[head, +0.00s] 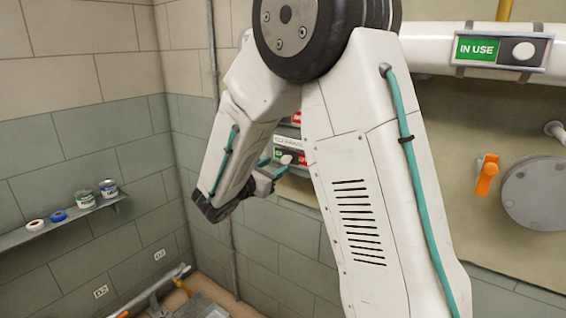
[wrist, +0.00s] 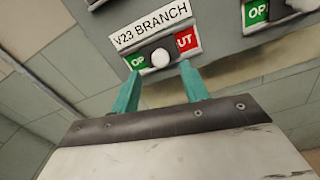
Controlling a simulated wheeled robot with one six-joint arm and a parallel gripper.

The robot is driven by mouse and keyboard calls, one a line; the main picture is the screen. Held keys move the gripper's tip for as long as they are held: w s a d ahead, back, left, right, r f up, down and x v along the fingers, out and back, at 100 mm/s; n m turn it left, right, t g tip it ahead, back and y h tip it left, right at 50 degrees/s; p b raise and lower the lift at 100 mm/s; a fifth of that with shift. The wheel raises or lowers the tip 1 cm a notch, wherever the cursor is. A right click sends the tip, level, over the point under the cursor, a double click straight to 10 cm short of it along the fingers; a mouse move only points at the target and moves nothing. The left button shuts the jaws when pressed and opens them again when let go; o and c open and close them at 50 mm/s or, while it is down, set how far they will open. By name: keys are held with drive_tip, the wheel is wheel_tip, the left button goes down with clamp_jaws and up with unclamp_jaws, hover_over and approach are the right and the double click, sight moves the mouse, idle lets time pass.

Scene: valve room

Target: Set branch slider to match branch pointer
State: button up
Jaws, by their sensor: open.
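The branch slider is a plate labelled "V23 BRANCH" (wrist: 152,28) in the wrist view, with a green "OP" end at left and a red end reading "UT" at right. Its round white knob (wrist: 160,57) sits about midway, covering part of the wording. My gripper (wrist: 160,70) is open, its teal fingertips to either side of and just below the knob; I cannot tell whether they touch it. In the head view my gripper (head: 273,166) is at the slider plate (head: 304,159), partly hidden by my arm. I cannot identify the branch pointer for certain.
Another sign (wrist: 256,12) with a green end is at the wrist view's upper right. In the head view, an "IN USE" sign (head: 477,50) is on the white pipe, an orange handle (head: 487,175) is on the right wall, and a shelf (head: 60,225) holds cans and tape rolls.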

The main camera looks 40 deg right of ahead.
sight(284, 161)
drive_tip(key=x, duration=0.5)
clamp_jaws()
drive_tip(key=shift+s+d, duration=0.35)
drive_tip(key=shift+s, duration=0.45)
drive_tip(key=shift+s+d, duration=0.3)
drive_tip(key=shift+s, duration=0.5)
unclamp_jaws()
